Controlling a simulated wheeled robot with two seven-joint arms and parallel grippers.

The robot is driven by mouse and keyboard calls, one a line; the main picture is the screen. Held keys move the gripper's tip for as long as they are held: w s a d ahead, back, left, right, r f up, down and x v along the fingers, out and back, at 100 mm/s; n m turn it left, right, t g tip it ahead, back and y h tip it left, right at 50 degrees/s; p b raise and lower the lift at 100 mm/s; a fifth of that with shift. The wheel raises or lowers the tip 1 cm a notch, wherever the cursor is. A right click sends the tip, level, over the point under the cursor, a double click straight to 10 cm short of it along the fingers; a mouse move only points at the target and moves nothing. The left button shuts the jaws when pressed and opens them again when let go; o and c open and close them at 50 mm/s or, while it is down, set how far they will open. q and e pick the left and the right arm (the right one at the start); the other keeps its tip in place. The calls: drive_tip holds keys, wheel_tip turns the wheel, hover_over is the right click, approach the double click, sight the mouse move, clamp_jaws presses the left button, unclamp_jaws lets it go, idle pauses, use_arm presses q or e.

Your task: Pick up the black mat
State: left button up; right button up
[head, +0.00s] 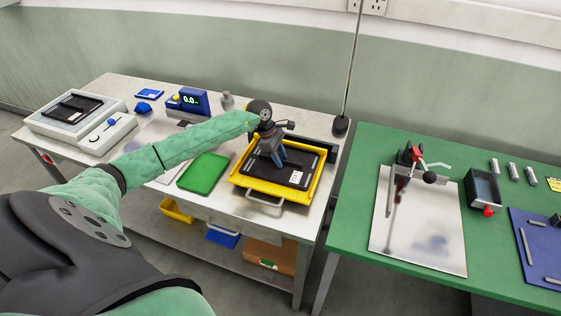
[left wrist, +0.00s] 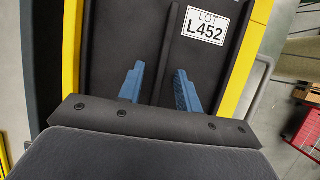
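A black mat (head: 304,166) with a raised rim and a white label lies in a yellow tray (head: 318,191) on the pale bench. In the left wrist view the black mat (left wrist: 228,62) has a label reading LOT L452 and a thin raised rib between my fingers. My left gripper (head: 279,160) is over the mat, pointing down. Its two blue fingers are apart in the left wrist view (left wrist: 157,82), one on each side of the rib, with nothing gripped. Whether the fingertips touch the mat I cannot tell. My right gripper is out of view.
A green tray (head: 203,173) lies left of the yellow tray. A blue display unit (head: 190,101) and a white device (head: 80,122) with a black top stand farther left. A green table (head: 345,235) at right holds a metal plate (head: 415,240) and clamp.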

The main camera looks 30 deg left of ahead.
use_arm(q)
clamp_jaws()
drive_tip(key=shift+r, duration=0.15)
